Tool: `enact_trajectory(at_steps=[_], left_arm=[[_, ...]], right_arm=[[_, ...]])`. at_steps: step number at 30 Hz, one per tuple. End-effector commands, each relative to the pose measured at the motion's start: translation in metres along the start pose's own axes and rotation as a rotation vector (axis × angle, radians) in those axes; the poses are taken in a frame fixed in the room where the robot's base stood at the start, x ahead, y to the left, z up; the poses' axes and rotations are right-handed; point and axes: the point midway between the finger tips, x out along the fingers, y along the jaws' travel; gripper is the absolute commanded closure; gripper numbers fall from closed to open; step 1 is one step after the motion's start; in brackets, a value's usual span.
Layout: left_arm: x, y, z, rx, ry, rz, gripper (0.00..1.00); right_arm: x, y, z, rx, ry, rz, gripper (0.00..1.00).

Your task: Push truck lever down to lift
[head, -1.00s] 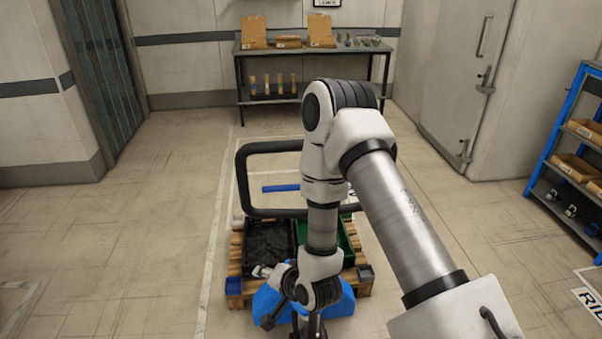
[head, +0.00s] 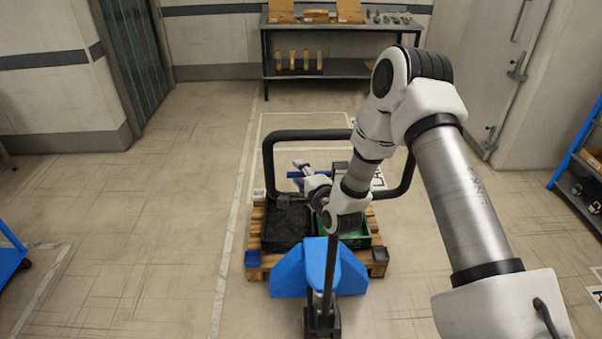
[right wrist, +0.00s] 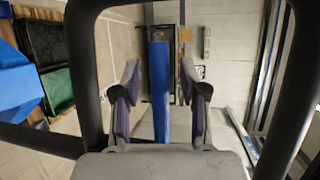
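The pallet truck has a blue body (head: 318,270) and a black loop handle (head: 268,165). A blue bar-shaped lever (head: 295,174) lies across inside the loop, partly covered by my right gripper (head: 302,165). In the right wrist view the lever (right wrist: 159,75) runs lengthwise between the two fingers of the right gripper (right wrist: 161,100). The fingers are spread with a gap on each side of the lever. How deep the lever sits between them I cannot tell. The loop handle (right wrist: 85,70) frames the gripper. My left gripper is not in view.
Behind the blue body a wooden pallet (head: 253,245) carries a black crate (head: 287,225) and a green crate (head: 362,240). A workbench (head: 330,70) stands at the back wall, a blue shelf rack (head: 578,160) at the right. The floor to the left is mostly clear.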

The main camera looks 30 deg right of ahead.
Motion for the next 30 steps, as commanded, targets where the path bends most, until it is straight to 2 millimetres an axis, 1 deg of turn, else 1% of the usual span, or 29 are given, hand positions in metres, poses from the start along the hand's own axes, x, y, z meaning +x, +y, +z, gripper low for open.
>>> enact_trajectory(at_steps=[1, 2, 3, 8, 11, 15, 18, 22, 29, 30], left_arm=[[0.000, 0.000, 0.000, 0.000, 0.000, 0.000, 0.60], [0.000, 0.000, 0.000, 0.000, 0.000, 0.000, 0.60], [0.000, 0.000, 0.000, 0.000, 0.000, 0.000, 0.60], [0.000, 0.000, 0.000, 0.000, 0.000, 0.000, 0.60], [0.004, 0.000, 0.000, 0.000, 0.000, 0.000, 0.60], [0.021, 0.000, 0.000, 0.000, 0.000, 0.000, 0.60], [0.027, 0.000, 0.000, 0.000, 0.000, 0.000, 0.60], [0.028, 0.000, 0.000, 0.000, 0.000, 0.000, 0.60], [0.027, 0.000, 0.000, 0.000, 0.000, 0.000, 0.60], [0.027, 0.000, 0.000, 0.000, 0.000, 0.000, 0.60]], right_arm=[[0.000, 0.000, 0.000, 0.000, 0.000, 0.000, 0.74], [0.000, 0.000, 0.000, 0.000, 0.000, 0.000, 0.85], [0.000, 0.000, 0.000, 0.000, 0.000, 0.000, 0.99], [0.000, 0.000, 0.000, -0.001, 0.000, -0.001, 1.00], [0.001, 0.004, 0.000, -0.022, 0.005, 0.007, 1.00], [0.004, 0.021, -0.002, -0.157, 0.034, 0.063, 1.00], [0.005, 0.029, -0.005, -0.265, 0.058, 0.106, 1.00], [0.004, 0.033, -0.007, -0.331, 0.072, 0.135, 1.00], [0.004, 0.032, -0.007, -0.333, 0.072, 0.137, 1.00], [0.004, 0.032, -0.007, -0.333, 0.072, 0.138, 0.73]])
